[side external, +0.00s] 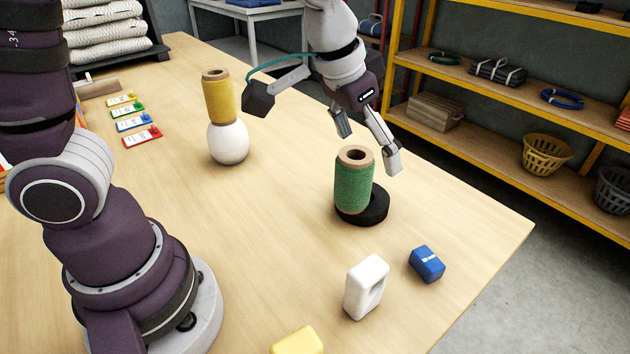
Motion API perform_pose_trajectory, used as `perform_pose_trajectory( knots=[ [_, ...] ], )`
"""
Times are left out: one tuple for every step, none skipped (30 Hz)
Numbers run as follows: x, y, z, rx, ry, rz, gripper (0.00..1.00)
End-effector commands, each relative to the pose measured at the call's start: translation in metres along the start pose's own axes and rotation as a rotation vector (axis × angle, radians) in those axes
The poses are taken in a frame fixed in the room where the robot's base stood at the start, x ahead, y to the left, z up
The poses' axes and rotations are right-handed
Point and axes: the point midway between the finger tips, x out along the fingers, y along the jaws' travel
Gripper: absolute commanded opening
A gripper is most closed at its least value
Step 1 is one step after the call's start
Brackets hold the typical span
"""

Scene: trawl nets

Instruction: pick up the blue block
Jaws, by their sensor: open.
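The blue block (427,264) lies on the table near its right edge, with a small white mark on its top. My gripper (367,150) is open and empty. It hangs above and just behind the green spool (354,185), up and to the left of the blue block and well apart from it. The green spool stands on a black round base. Nothing hides the blue block.
A white block (362,290) stands left of the blue block, and a yellow block (297,341) is at the front edge. A yellow spool (217,97) sits on a white ball (228,143). The wooden table (270,230) is clear in its middle. Yellow shelves stand beyond it.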

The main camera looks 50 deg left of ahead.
Motion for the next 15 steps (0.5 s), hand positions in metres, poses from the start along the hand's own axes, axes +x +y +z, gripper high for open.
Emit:
perform_pose_trajectory(
  knots=[
    [0.022,0.018,-0.007,0.027,-0.029,0.007,0.85],
    [0.034,0.028,-0.011,0.038,-0.037,0.01,0.85],
    [0.049,0.04,-0.013,0.05,-0.049,0.012,0.85],
    [0.059,0.048,-0.015,0.059,-0.056,0.014,0.85],
    [0.068,0.055,-0.015,0.066,-0.06,0.015,0.85],
    [0.079,0.064,-0.015,0.074,-0.067,0.017,0.85],
    [0.085,0.068,-0.015,0.079,-0.071,0.017,0.85],
    [0.09,0.072,-0.014,0.083,-0.074,0.018,0.85],
    [0.095,0.076,-0.014,0.086,-0.076,0.017,0.85],
    [0.099,0.078,-0.014,0.087,-0.077,0.018,0.85],
    [0.103,0.079,-0.013,0.088,-0.079,0.017,0.85],
    [0.111,0.079,-0.012,0.088,-0.081,0.016,0.85],
    [0.117,0.079,-0.011,0.088,-0.081,0.016,0.85],
    [0.124,0.079,-0.01,0.087,-0.083,0.016,0.85],
    [0.131,0.079,-0.01,0.087,-0.081,0.016,0.85]
  ],
)
